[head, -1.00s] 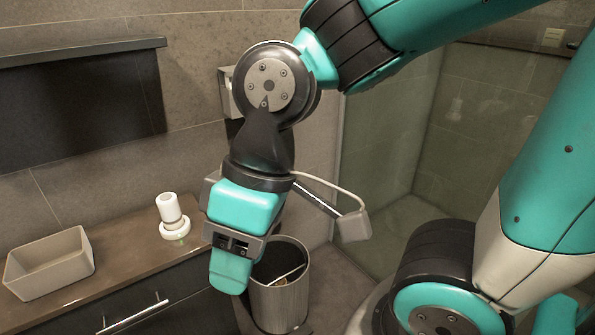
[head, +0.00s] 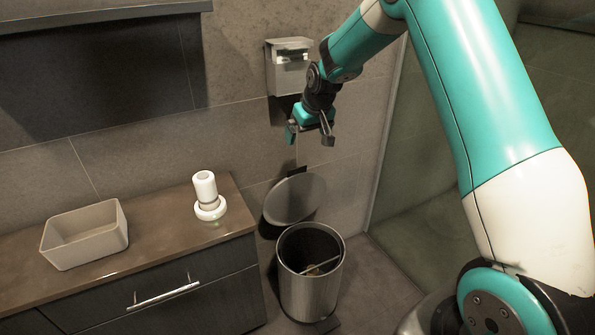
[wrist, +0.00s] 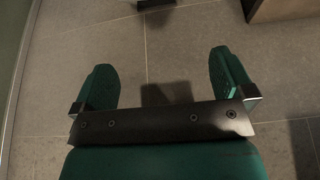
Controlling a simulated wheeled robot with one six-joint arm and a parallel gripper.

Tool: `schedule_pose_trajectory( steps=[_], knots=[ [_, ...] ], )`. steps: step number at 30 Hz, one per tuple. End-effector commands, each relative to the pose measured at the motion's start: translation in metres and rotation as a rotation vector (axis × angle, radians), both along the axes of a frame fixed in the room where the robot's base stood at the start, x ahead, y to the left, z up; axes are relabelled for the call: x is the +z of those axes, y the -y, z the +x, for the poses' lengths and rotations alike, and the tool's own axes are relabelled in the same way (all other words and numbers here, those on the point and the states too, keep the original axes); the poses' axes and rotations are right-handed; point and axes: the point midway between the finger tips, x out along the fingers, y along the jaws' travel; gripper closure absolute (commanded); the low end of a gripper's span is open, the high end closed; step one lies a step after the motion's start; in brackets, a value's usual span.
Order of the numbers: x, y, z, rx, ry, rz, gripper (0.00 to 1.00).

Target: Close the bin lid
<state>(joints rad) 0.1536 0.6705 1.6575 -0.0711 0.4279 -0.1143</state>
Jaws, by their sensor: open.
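The bin (head: 312,290) is a round metal bin on the floor, right of the vanity counter. Its round lid (head: 293,198) stands raised behind the bin's mouth, leaning back near the wall, so the bin is open and some contents show inside. My gripper (head: 297,137) is above and behind the raised lid, near the wall, apart from it and empty. In the wrist view my gripper (wrist: 162,88) has its two green fingers wide apart over floor tiles. Neither the bin nor the lid can be clearly made out there.
The vanity counter (head: 150,235) carries a beige tray (head: 85,240) and a white bottle on a round base (head: 207,195). A metal wall dispenser (head: 289,68) is just above my gripper. A glass partition (head: 400,150) stands to the right.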

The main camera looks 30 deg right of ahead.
Motion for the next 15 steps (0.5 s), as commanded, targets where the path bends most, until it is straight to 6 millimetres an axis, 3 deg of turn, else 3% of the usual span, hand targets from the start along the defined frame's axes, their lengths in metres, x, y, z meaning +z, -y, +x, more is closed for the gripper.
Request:
schedule_pose_trajectory(
  steps=[7,15],
  knots=[
    [-0.03,0.007,0.014,-0.011,0.002,-0.006,0.0],
    [-0.088,0.006,0.037,-0.01,0.001,-0.006,0.0]
  ],
)
